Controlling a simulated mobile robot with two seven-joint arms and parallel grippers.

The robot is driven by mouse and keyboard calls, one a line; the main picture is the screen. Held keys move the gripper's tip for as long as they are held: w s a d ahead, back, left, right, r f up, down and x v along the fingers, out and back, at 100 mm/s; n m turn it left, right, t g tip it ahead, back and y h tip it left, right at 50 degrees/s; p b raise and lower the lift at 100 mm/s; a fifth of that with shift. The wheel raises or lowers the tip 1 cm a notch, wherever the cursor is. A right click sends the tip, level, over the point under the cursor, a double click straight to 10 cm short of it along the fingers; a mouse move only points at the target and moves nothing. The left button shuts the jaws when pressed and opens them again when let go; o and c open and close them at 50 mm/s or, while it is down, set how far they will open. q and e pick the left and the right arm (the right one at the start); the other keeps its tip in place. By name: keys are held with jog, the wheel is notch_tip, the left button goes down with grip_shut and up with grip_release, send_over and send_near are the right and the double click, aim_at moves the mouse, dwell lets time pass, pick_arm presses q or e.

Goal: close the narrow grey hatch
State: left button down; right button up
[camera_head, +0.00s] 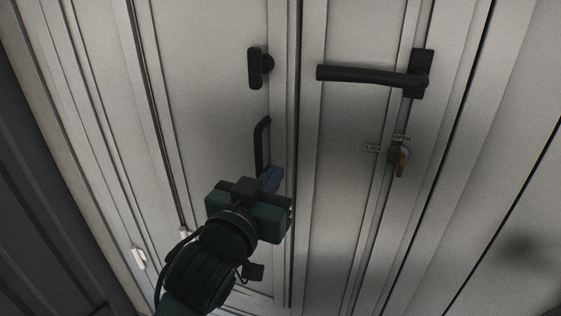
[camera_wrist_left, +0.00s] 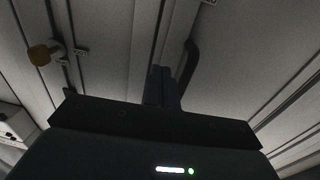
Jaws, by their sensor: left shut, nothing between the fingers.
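Tall pale grey panels fill the head view, and the left one (camera_head: 205,95) carries a black turn knob (camera_head: 260,68) and an upright black pull handle (camera_head: 261,146). I cannot tell for sure which panel is the narrow hatch, or whether it stands ajar. My left gripper (camera_head: 270,179) is shut and empty, close to the lower end of the pull handle. In the left wrist view the gripper's fingers (camera_wrist_left: 162,86) point at the panels, and the pull handle (camera_wrist_left: 188,65) is just right of them. I cannot tell whether they touch. My right gripper is not in view.
The panel to the right (camera_head: 345,190) has a black lever handle (camera_head: 370,76) and an orange key switch (camera_head: 401,161) labelled OPEN and LOCK. The switch also shows in the left wrist view (camera_wrist_left: 43,53). A dark ribbed wall (camera_head: 40,220) borders the far left.

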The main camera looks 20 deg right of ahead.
aim_at(287, 157)
pick_arm(q)
jog(key=x, duration=0.2)
jog(key=shift+w+d, duration=0.25)
jog(key=shift+w, duration=0.05)
jog(key=shift+w+d, duration=0.45)
jog(key=shift+w, duration=0.05)
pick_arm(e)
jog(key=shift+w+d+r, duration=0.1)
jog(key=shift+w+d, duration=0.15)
pick_arm(q)
jog(key=shift+w+p, duration=0.1)
jog(key=shift+p, duration=0.2)
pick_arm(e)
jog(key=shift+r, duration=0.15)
